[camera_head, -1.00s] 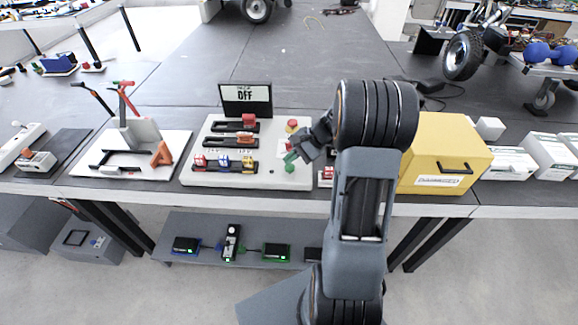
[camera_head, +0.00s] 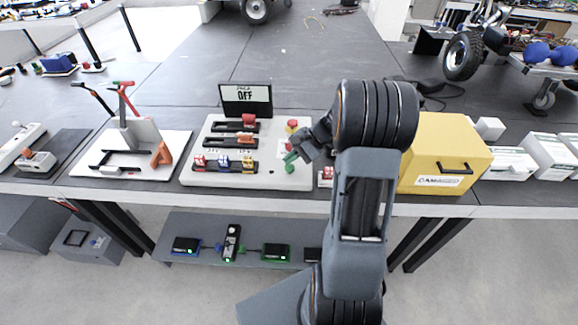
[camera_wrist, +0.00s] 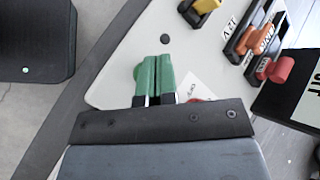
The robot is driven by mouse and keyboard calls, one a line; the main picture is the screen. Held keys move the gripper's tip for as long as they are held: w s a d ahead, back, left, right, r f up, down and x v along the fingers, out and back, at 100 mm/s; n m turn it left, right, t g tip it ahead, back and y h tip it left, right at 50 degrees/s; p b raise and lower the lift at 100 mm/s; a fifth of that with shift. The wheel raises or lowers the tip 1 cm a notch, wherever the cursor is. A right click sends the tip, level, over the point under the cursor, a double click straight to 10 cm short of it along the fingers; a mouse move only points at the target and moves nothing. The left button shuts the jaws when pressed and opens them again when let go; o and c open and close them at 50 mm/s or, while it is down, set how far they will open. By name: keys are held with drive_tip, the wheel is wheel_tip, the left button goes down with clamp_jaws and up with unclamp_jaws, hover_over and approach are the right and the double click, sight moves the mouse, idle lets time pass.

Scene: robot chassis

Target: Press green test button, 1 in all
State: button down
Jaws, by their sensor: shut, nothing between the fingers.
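The white test panel (camera_head: 225,180) lies on the dark bench, with a small display (camera_head: 245,98) reading OFF at its back. The green test button (camera_head: 289,169) is near the panel's front right. My gripper (camera_head: 291,157) is shut and empty, its green fingertips just above and behind the button in the head view. In the wrist view the green fingers (camera_wrist: 156,76) lie side by side over the panel. A rounded green edge shows beside the left finger; the fingers hide most of what is below. I cannot tell whether they touch the button.
A red knob (camera_head: 292,124) on a yellow base stands behind the button. Several coloured switches (camera_head: 224,163) fill the panel's left part. A yellow box (camera_head: 445,150) stands to the right, close to my arm. A white board with a clamp (camera_head: 140,135) lies left.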

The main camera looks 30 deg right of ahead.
sight(291, 167)
drive_tip(key=shift+f, duration=0.2)
idle(0.4)
drive_tip(key=shift+f+b, duration=0.25)
drive_tip(key=shift+b, duration=0.05)
drive_tip(key=shift+f+b, duration=0.5)
drive_tip(key=shift+f, duration=0.1)
idle(0.7)
drive_tip(key=shift+r, duration=0.2)
drive_tip(key=shift+r+p, duration=0.9)
drive_tip(key=shift+r, duration=0.1)
drive_tip(key=shift+r+p, duration=1.95)
drive_tip(key=shift+r, duration=0.5)
drive_tip(key=shift+f, duration=0.1)
